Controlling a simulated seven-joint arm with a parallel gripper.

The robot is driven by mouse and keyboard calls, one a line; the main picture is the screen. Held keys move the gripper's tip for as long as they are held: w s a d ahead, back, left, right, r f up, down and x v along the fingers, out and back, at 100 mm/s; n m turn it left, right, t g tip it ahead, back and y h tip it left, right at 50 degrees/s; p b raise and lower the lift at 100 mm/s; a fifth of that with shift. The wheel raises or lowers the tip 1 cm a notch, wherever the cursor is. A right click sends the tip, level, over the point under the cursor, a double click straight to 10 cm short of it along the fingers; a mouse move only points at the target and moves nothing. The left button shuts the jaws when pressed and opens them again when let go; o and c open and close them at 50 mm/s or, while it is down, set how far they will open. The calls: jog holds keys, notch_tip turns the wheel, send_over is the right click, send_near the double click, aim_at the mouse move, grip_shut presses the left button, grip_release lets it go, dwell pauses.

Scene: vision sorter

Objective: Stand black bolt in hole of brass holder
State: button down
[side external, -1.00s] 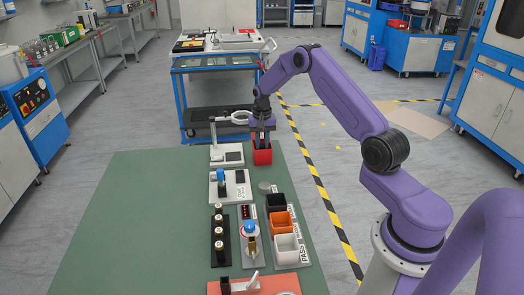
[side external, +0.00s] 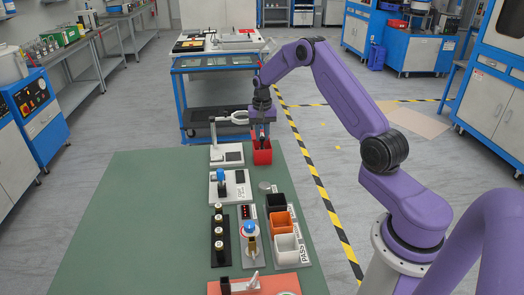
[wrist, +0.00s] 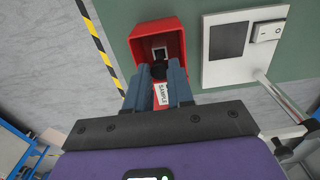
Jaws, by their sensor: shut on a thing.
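My gripper (side external: 262,140) points down over the red bin (side external: 262,155) at the far end of the green table. In the wrist view its two blue-grey fingers (wrist: 158,72) are shut on a small dark thing, which looks like the black bolt (wrist: 158,68). The fingers hide most of it. A small light square with a dark centre (wrist: 160,53) shows inside the bin beyond the fingertips; I cannot tell what it is. A brass-coloured part (side external: 251,246) under a blue top stands on a grey plate nearer the camera. I cannot tell whether it is the brass holder.
A white device with a dark pad (side external: 228,154) stands left of the bin. Nearer are a blue-topped device (side external: 221,180), a black rack (side external: 220,255) with several brass pieces, and black (side external: 275,203), orange (side external: 280,222) and white bins (side external: 287,248). The table's left side is clear.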

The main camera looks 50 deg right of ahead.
aim_at(262, 137)
jog(key=shift+r, duration=1.35)
jog(key=shift+r, duration=0.35)
notch_tip(262, 137, up, 10)
jog(key=s+a+r+n, duration=0.1)
jog(key=s+a+n, duration=0.1)
jog(key=a, duration=0.8)
jog(key=s+a+n, duration=0.2)
jog(key=a+n, duration=0.1)
jog(key=a, duration=0.7)
jog(key=s+a+n, duration=0.7)
jog(key=s+a, duration=0.8)
jog(key=s, duration=0.4)
notch_tip(262, 137, down, 12)
jog(key=shift+s+a, duration=0.15)
jog(key=shift+s, duration=0.25)
